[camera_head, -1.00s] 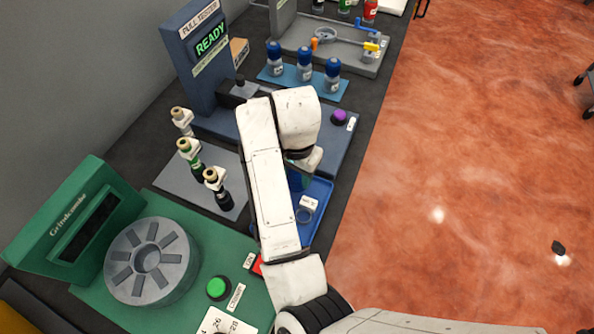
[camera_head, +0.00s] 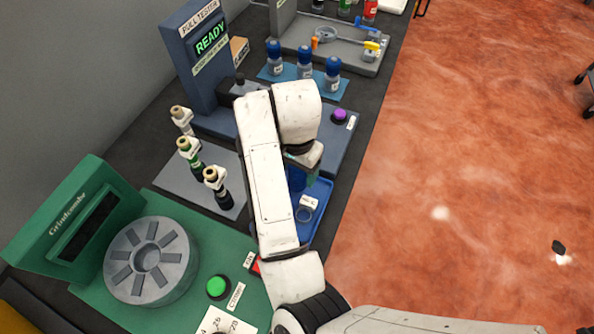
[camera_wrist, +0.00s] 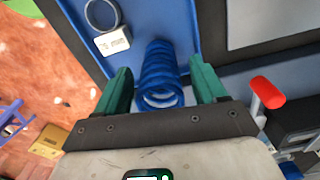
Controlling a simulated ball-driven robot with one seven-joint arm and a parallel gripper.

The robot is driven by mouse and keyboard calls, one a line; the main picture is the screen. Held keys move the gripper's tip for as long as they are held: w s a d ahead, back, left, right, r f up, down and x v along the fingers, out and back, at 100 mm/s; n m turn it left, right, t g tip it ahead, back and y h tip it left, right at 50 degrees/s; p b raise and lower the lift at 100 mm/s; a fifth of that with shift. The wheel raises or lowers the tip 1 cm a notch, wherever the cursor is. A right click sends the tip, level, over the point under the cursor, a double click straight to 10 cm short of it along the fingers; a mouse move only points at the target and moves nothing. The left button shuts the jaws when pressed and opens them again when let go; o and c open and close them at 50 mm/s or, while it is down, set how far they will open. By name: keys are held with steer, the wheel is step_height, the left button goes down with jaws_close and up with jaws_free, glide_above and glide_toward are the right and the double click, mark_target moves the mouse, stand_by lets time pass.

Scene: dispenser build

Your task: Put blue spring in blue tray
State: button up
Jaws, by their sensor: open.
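The blue spring (camera_wrist: 160,74) is a blue coil that shows in the wrist view between my two teal fingers. My gripper (camera_wrist: 160,88) is open, with a gap on each side of the spring. In the head view the blue tray (camera_head: 321,213) lies right of my forearm, which hides part of it. The spring (camera_head: 296,179) shows there partly, below my gripper (camera_head: 304,162).
A metal ring (camera_wrist: 103,13) and a white label (camera_wrist: 112,42) are beside the spring. The pull tester (camera_head: 203,60) reads READY behind my arm. A green machine (camera_head: 215,255) is in front.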

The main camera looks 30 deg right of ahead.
step_height(320, 180, up, 11)
steer(key=p, duration=0.2)
steer(key=shift+f+p, duration=0.1)
steer(key=shift+p, duration=0.25)
steer(key=s+d+f+n+t+h, duration=0.1)
steer(key=s+d+f+n+h, duration=0.15)
steer(key=d, duration=0.65)
steer(key=s+d+f+n+t+h, duration=0.1)
steer(key=s+d+n+h, duration=0.2)
steer(key=d, duration=0.5)
steer(key=s+a+f+n+y, duration=0.1)
steer(key=s+a+f+n, duration=0.1)
steer(key=s, duration=0.4)
steer(key=s+a+f+n+y, duration=0.2)
steer(key=s+a+f, duration=0.2)
steer(key=s+f, duration=0.1)
steer(key=s+a+f+n+g+y, duration=0.1)
steer(key=s+a+f+n+y, duration=0.1)
steer(key=s, duration=0.5)
step_height(320, 180, down, 3)
steer(key=shift+s+a+r, duration=0.15)
steer(key=shift+s+a, duration=0.25)
steer(key=shift+a, duration=0.3)
